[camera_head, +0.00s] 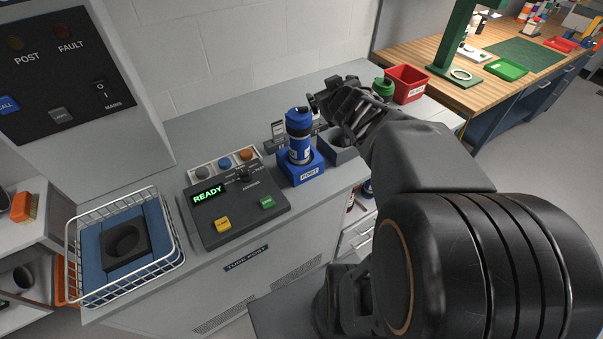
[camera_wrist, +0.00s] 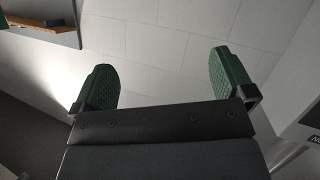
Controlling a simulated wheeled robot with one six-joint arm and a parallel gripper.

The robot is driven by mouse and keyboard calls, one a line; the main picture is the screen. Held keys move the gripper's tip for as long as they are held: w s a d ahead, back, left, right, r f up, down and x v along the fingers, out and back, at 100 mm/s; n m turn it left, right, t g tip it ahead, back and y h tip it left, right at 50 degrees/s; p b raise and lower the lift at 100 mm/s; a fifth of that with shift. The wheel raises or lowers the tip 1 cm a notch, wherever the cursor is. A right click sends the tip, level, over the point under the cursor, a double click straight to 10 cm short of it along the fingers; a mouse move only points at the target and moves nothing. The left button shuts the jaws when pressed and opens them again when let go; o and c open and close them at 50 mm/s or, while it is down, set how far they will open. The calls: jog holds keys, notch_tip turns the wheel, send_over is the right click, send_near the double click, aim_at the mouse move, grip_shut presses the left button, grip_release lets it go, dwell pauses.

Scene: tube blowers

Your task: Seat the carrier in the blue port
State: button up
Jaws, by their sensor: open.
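A blue carrier (camera_head: 299,123) with dark and white bands stands upright in the blue port (camera_head: 301,172) on the grey counter. The port's front carries a white label. Its lower end is hidden inside the port, so I cannot tell how deep it sits. My gripper (camera_head: 318,104) is just right of the carrier's top in the head view, apparently apart from it. In the wrist view my gripper (camera_wrist: 163,85) has its two green-padded fingers spread wide with nothing between them. The wrist view shows neither carrier nor port.
A control panel (camera_head: 284,220) with a lit READY display is left of the port. A white wire basket (camera_head: 172,268) stands further left. A grey block (camera_head: 342,150) and a red bin (camera_head: 407,82) are to the right. A wooden bench (camera_head: 433,93) is behind.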

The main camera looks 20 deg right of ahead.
jog(key=s+a+f+g+y, duration=0.1)
jog(key=s+a+f+g, duration=0.3)
jog(key=s+a, duration=0.3)
jog(key=s+a+f+g+y, duration=0.2)
jog(key=s+a+f+g, duration=0.2)
jog(key=s+a, duration=0.4)
jog(key=shift+s+a+f+m+g+y, duration=0.2)
jog(key=shift+a+m+g+y, duration=0.15)
jog(key=shift+g, duration=0.45)
jog(key=shift+d, duration=0.1)
jog(key=shift+c, duration=0.5)
